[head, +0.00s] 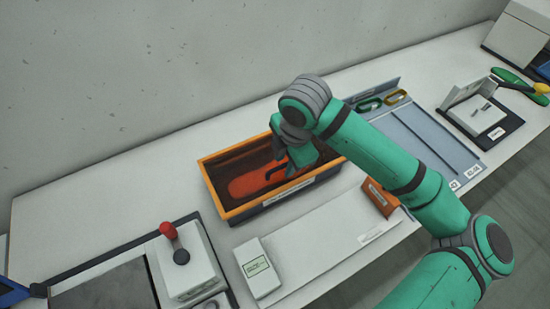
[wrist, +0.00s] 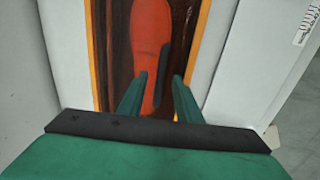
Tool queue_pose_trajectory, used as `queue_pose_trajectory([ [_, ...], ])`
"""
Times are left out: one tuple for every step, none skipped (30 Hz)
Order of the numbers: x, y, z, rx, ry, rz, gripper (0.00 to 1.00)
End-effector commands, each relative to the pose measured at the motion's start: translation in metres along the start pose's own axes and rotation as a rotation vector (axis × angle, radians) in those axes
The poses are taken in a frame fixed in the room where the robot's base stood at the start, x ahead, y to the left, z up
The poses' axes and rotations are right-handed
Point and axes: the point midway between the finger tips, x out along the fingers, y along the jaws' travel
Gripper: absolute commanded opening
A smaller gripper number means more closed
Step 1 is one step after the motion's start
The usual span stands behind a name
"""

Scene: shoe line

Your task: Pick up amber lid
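No piece is clearly recognisable as a separate amber lid. An amber-rimmed open box (head: 228,214) with a dark brown inside stands on the bench, and its amber edges also show in the wrist view (wrist: 92,68). An orange-red, sole-shaped piece (head: 250,183) lies in it, also seen in the wrist view (wrist: 148,30). A dark bar (wrist: 162,75) lies on or beside that piece. My gripper (wrist: 160,88) is above the box, its green fingers apart and empty, with the bar between them in view. In the head view my wrist hides the box's back right part.
A small orange-brown labelled block (head: 380,198) stands right of the box. A white device (head: 257,268) lies in front, and a fixture with a red knob (head: 186,265) at front left. A grey-blue tray (head: 420,140) with oval rings is behind my arm. The bench's left back is clear.

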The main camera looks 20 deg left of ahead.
Motion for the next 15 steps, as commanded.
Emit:
queue_pose_trajectory([
  [0.0033,-0.0003,0.0003,0.001,-0.001,-0.001,0.31],
  [0.0044,-0.0002,0.0003,0.001,-0.001,0.0,0.31],
  [0.0053,-0.0001,0.0003,0.0,-0.001,0.0,0.31],
  [0.0056,0.0,0.0003,0.0,-0.001,0.0,0.31],
  [0.0057,0.0001,0.0003,0.0,-0.001,0.001,0.31],
  [0.0056,0.0001,0.0003,0.0,-0.001,0.001,0.31],
  [0.0055,0.0001,0.0003,0.0,-0.001,0.001,0.31],
  [0.0055,0.0001,0.0003,0.0,-0.001,0.001,0.31],
  [0.0055,0.0001,0.0003,0.0,-0.001,0.001,0.31],
  [0.0055,0.0001,0.0003,0.0,-0.001,0.0,0.24],
  [0.0054,0.0001,0.0002,0.0,-0.001,0.0,0.17],
  [0.0054,0.0001,0.0002,0.0,-0.001,0.0,0.07],
  [0.0054,0.0001,0.0002,0.0,-0.001,0.0,0.0],
  [0.0054,0.0001,0.0002,0.0,-0.001,0.0,0.0],
  [0.0054,0.0001,0.0002,0.0,-0.001,0.0,0.0],
])
